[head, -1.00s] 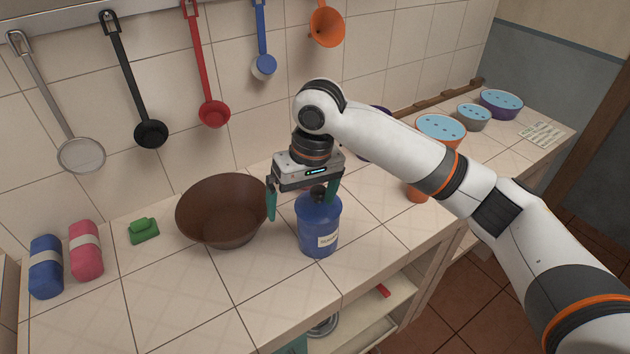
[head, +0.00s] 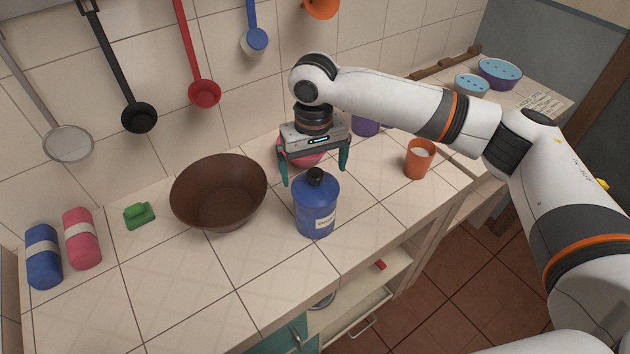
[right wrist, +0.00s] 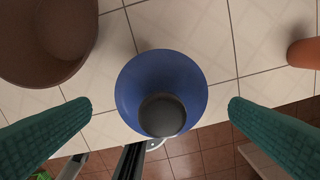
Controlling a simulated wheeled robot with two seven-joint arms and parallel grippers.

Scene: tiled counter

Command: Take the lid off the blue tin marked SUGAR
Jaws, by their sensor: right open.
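The blue tin (head: 316,211) stands upright on the counter with a pale label on its front. Its blue lid (head: 330,185) with a black knob (head: 316,177) is on top. My right gripper (head: 314,176) is open, its green fingers pointing down above and slightly behind the tin. In the right wrist view the lid (right wrist: 140,85) and dark knob (right wrist: 162,115) lie between the two spread fingers (right wrist: 160,108), touching neither. My left gripper is not in view.
A brown bowl (head: 220,195) stands left of the tin. An orange cup (head: 419,159) stands to the right, and a pink bowl (head: 303,153) is partly hidden behind my right gripper. A green sponge-like item (head: 139,215) and two rolls lie left. The counter's front edge is close.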

